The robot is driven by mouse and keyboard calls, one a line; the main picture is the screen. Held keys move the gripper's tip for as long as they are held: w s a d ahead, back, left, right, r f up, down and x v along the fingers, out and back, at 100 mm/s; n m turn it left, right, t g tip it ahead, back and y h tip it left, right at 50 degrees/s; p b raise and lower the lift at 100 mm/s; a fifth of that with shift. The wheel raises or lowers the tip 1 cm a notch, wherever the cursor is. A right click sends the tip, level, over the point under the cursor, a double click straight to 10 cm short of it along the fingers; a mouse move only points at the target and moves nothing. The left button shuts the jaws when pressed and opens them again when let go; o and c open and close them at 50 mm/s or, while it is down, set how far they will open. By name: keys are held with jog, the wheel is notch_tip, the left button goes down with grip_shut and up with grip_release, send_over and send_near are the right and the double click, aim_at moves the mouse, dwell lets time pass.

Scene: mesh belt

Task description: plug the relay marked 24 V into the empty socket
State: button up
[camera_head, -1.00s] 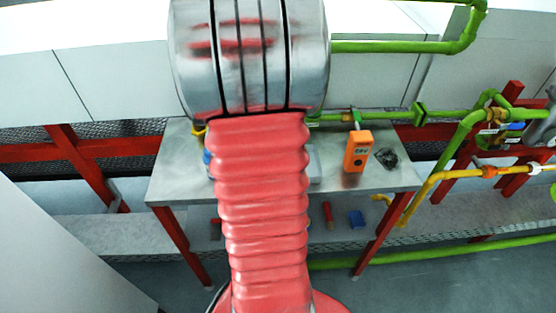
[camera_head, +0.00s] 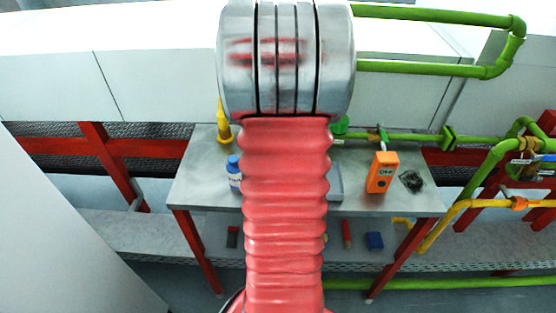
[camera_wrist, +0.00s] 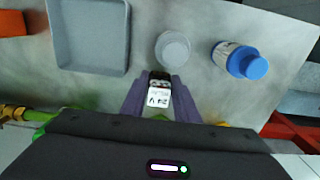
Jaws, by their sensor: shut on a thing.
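My gripper (camera_wrist: 160,80) shows in the wrist view, its two purple fingers shut on a small dark relay (camera_wrist: 158,99). The relay has a white label that appears to read 24 V, upside down in the picture. The gripper is over the grey metal table, close to a round pale grey object (camera_wrist: 173,50); I cannot tell whether they touch. In the head view my arm hides the gripper and the relay. I cannot make out the empty socket in either view.
On the table (camera_head: 205,190) are a blue-capped bottle (camera_head: 234,171), also in the wrist view (camera_wrist: 240,60), a grey tray (camera_wrist: 88,68), an orange meter (camera_head: 382,172) and a dark mesh tangle (camera_head: 411,181). Green pipes (camera_head: 435,67) run behind.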

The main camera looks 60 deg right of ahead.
jog(key=shift+f, duration=1.85)
jog(key=shift+f, duration=0.1)
jog(key=o, duration=1.1)
jog(key=shift+c, duration=0.2)
notch_tip(320, 180, up, 12)
jog(key=shift+r, duration=0.15)
